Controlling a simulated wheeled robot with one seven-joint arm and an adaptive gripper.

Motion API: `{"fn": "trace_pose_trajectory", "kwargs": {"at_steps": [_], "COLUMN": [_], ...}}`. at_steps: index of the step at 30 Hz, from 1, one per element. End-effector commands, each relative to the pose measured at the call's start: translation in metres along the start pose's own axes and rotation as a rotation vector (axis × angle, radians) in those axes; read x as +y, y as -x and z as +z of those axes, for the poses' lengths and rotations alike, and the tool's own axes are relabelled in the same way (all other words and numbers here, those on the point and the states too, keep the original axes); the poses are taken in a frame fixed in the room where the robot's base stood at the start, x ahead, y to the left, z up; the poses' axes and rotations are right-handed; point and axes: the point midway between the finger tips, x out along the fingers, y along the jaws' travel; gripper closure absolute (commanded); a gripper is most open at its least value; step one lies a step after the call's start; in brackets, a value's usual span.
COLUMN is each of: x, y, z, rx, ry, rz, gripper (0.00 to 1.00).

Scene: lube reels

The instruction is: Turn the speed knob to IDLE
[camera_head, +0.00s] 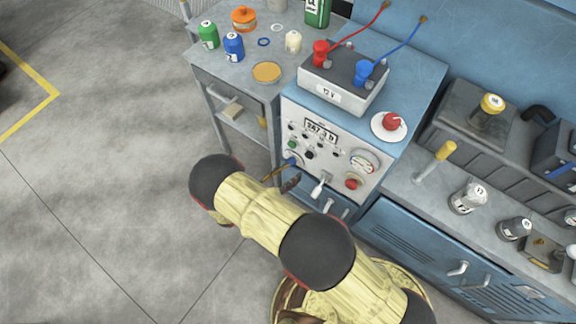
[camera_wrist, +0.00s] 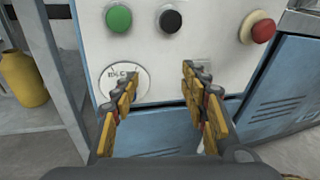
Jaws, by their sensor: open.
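A round white dial plate (camera_wrist: 122,78) with dark lettering sits low on the control panel in the wrist view. The lettering is too small to read fully, so I cannot tell the knob's setting. In the head view a small blue knob (camera_head: 290,161) shows at this low left spot on the panel, just above my gripper (camera_head: 284,178). In the wrist view my gripper (camera_wrist: 160,92) is open, with its fingers apart and nothing between them. The left finger covers the lower right part of the dial plate; the right finger is over bare panel to its right.
A green button (camera_wrist: 118,18), a black button (camera_wrist: 170,20) and a red knob (camera_wrist: 258,27) are above the fingers. A white lever (camera_head: 318,188) projects right of my gripper. A yellow bottle (camera_wrist: 22,78) stands left of the panel. A battery (camera_head: 343,82) is on top.

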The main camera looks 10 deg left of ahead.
Motion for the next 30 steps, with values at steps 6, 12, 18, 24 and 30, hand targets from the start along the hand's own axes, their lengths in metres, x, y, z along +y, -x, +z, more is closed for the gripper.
{"fn": "trace_pose_trajectory", "kwargs": {"at_steps": [6, 12, 18, 24, 30], "x": [0.031, 0.040, 0.046, 0.053, 0.056], "y": [0.023, 0.023, -0.006, -0.032, -0.045], "z": [-0.046, -0.055, -0.051, -0.046, -0.044], "rx": [-0.147, -0.181, -0.179, -0.178, -0.179], "ry": [0.122, 0.145, 0.145, 0.143, 0.145], "rz": [0.200, 0.245, 0.241, 0.241, 0.243], "gripper": [0.55, 0.55, 0.55, 0.55, 0.55]}}
